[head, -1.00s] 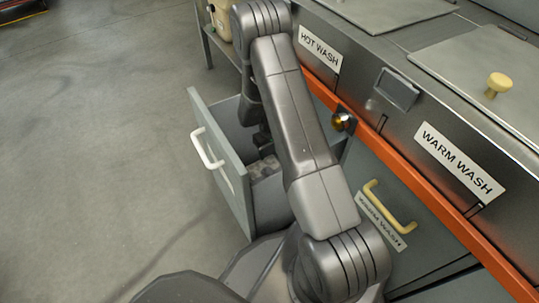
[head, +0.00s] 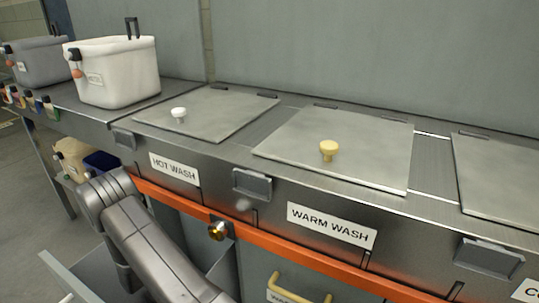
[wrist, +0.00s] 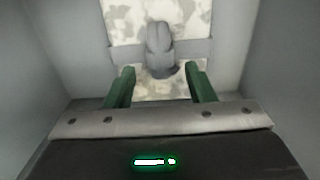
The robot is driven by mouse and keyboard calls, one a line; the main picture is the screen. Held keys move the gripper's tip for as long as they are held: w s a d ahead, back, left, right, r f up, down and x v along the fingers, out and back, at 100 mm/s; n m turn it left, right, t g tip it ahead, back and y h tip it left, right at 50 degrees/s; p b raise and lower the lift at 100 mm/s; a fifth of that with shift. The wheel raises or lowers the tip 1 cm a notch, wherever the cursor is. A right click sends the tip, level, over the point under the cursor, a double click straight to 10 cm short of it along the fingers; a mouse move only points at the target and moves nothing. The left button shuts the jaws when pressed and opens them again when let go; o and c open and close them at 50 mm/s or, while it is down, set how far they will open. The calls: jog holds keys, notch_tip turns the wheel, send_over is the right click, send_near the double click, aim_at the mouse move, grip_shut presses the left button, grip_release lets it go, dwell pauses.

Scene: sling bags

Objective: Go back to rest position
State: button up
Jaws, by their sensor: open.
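My gripper (wrist: 158,72) shows in the wrist view with its two green fingers apart and nothing clamped between them. It is inside the open drawer, whose grey walls (wrist: 35,70) rise on both sides. Below it lies a pale mottled bag (wrist: 125,22) with a grey folded strap or handle (wrist: 160,45) near the space between the fingertips. I cannot tell whether a finger touches it. In the head view my arm comes in at the lower left and reaches down by the open drawer (head: 75,280); the gripper is hidden there.
A steel counter has lids over hot wash (head: 215,112) and warm wash (head: 350,150). An orange rail (head: 285,255) with a brass knob (head: 217,231) runs along its front, beside my arm. A white bin (head: 115,75) stands at the back left. A yellow handle (head: 300,284) is below the rail.

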notch_tip(320, 180, down, 4)
jog(key=shift+f+b, duration=0.2)
jog(key=shift+b, duration=0.8)
jog(key=shift+r+p, duration=0.3)
jog(key=shift+r, duration=0.05)
